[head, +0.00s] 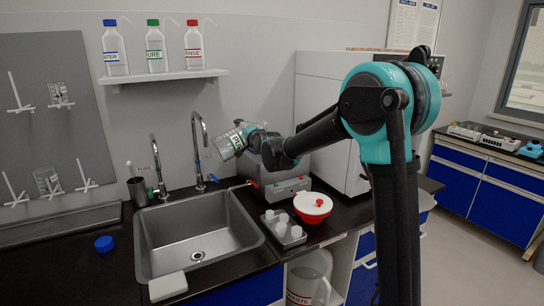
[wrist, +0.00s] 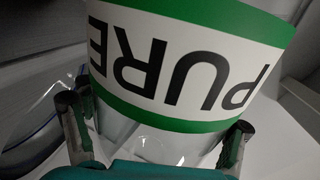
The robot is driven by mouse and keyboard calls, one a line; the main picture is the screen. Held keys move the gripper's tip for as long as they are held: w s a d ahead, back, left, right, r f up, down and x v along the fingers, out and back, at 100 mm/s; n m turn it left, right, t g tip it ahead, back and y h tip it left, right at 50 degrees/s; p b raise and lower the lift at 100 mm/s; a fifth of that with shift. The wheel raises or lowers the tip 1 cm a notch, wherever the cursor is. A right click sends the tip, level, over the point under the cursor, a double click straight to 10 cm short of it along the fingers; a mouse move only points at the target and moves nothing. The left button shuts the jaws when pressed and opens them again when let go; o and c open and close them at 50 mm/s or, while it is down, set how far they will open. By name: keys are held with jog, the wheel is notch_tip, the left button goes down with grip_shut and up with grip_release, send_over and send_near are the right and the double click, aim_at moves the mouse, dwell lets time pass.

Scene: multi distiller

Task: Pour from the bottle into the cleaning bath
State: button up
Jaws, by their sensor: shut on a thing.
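A clear bottle with a white, green-edged "PURE" label (head: 230,145) is in the air in the head view, tilted. In the wrist view its label (wrist: 185,60) fills the upper picture, with the lettering upside down. My gripper (head: 253,137) is shut on the bottle; its two fingers (wrist: 155,138) lie on either side of it in the wrist view. The cleaning bath (head: 288,187), a grey metal box with small coloured controls, stands on the counter below and right of the bottle. The bath's opening is hidden, partly behind my arm, and I cannot see any liquid stream.
A sink (head: 200,240) with two tall taps lies left of the bath. A blue cap (head: 104,243) lies on the left counter. A shelf (head: 165,77) holds several bottles above.

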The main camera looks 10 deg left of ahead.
jog(key=shift+w+d+m, duration=0.25)
jog(key=shift+d+m, duration=0.1)
jog(key=shift+m, duration=0.55)
dwell(0.7)
jog(key=shift+d+m+g+y+p, duration=0.1)
jog(key=shift+m+g+y+p, duration=0.4)
jog(key=shift+m+p, duration=0.55)
dwell(5.3)
